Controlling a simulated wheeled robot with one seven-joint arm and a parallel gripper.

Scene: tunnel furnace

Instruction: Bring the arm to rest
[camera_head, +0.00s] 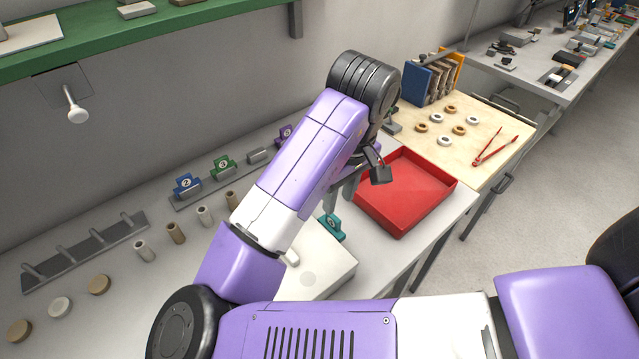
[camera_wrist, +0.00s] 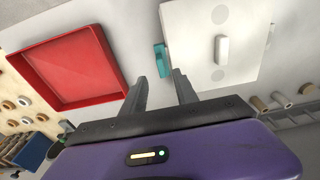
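My gripper (camera_head: 362,188) hangs over the workbench, near the left side of the red tray in the head view. In the wrist view its two fingers (camera_wrist: 158,75) stand apart with nothing between them. A teal tagged piece (camera_wrist: 160,58) shows just beyond the fingertips; it also shows in the head view (camera_head: 331,227). I cannot tell the exact height of the fingers above it. My arm is bent and reaches across the bench, hiding part of it.
The empty red tray (camera_head: 410,185) and a white box with a handle (camera_wrist: 222,75) lie beneath. A wooden board (camera_head: 480,125) holds rings and red tongs (camera_head: 495,147). Blue and green tagged pieces (camera_head: 187,184) stand along the wall. A green shelf (camera_head: 130,32) overhangs at upper left.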

